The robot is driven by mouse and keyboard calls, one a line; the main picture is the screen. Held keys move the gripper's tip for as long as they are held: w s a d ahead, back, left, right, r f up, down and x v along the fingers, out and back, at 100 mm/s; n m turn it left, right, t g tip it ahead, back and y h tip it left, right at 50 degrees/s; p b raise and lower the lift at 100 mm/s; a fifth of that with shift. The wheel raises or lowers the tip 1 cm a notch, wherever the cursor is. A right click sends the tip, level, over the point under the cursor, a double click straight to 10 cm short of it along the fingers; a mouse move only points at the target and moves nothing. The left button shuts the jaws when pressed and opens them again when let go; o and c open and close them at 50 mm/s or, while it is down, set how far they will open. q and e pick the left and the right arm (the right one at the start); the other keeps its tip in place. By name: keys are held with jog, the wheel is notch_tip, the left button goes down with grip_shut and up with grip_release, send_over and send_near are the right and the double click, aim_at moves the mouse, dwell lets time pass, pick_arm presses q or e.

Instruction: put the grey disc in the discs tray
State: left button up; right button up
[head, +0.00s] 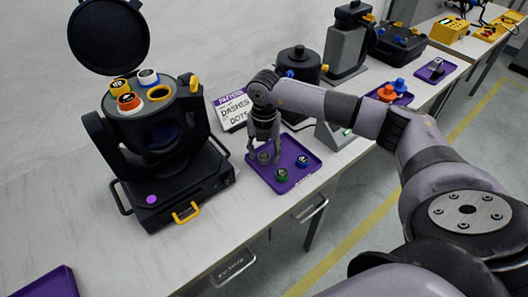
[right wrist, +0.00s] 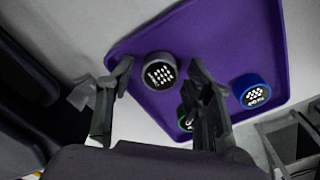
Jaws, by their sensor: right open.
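The grey disc (head: 264,158), dark with white dots on top, lies in the purple tray (head: 308,163) near its left edge. In the right wrist view the grey disc (right wrist: 159,73) shows between and just beyond my fingertips. A green disc (head: 282,174) and a blue disc (head: 303,161) lie in the same tray (right wrist: 215,40). My right gripper (head: 264,153) is open over the grey disc, one finger on each side; I cannot tell whether they touch it. In the right wrist view a finger of this gripper (right wrist: 160,85) partly hides the green disc (right wrist: 186,120). My left gripper is not in view.
A black par can (head: 155,135) with several coloured rings on top stands left of the tray. A sign (head: 234,110) leans behind. Another purple tray (head: 48,285) is at the bottom left. A tray with red and blue pieces (head: 388,92) stands farther right.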

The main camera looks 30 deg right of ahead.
aim_at(264, 155)
jog(key=shift+r, duration=0.2)
notch_tip(264, 155, up, 12)
jog(key=b, duration=0.1)
dwell(0.5)
dwell(0.4)
